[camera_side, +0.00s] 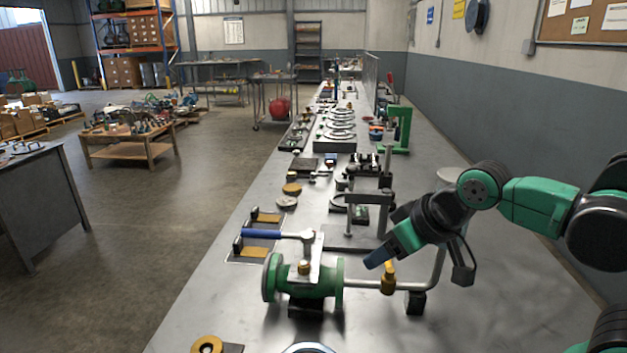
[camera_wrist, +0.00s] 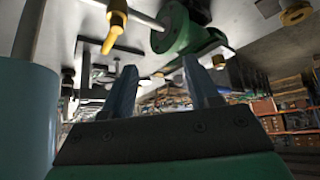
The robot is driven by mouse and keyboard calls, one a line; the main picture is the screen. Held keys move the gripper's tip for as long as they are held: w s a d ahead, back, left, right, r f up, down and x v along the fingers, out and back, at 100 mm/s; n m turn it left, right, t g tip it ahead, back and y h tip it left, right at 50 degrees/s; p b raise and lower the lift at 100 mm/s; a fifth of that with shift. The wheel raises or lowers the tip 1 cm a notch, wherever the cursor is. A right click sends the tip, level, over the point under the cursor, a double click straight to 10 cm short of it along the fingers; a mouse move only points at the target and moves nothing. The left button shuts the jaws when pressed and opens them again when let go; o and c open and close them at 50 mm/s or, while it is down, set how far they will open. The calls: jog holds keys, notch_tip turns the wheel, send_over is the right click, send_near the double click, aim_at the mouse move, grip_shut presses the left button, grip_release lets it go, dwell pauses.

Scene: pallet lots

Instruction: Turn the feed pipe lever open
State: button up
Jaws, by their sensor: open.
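A yellow lever (camera_side: 388,270) stands upright on the grey feed pipe (camera_side: 360,284), which runs right from a green flanged valve (camera_side: 310,282). The valve carries a blue-handled lever (camera_side: 270,234) pointing left. My gripper (camera_side: 376,259) is just above and left of the yellow lever, tilted down to the left; whether they touch is unclear from the side. In the wrist view my gripper (camera_wrist: 160,88) has its two fingers apart with nothing between them. There the yellow lever (camera_wrist: 112,32) and green valve (camera_wrist: 182,30) appear above the fingers, outside the gap.
A grey clamp stand (camera_side: 385,200) and a green frame (camera_side: 400,130) stand farther back on the long metal bench (camera_side: 215,315). Yellow-ended pieces (camera_side: 264,217) lie on a mat behind the valve. A pale blue cylinder (camera_wrist: 25,115) fills the wrist view's left edge.

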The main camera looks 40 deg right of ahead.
jog(key=shift+c, duration=0.5)
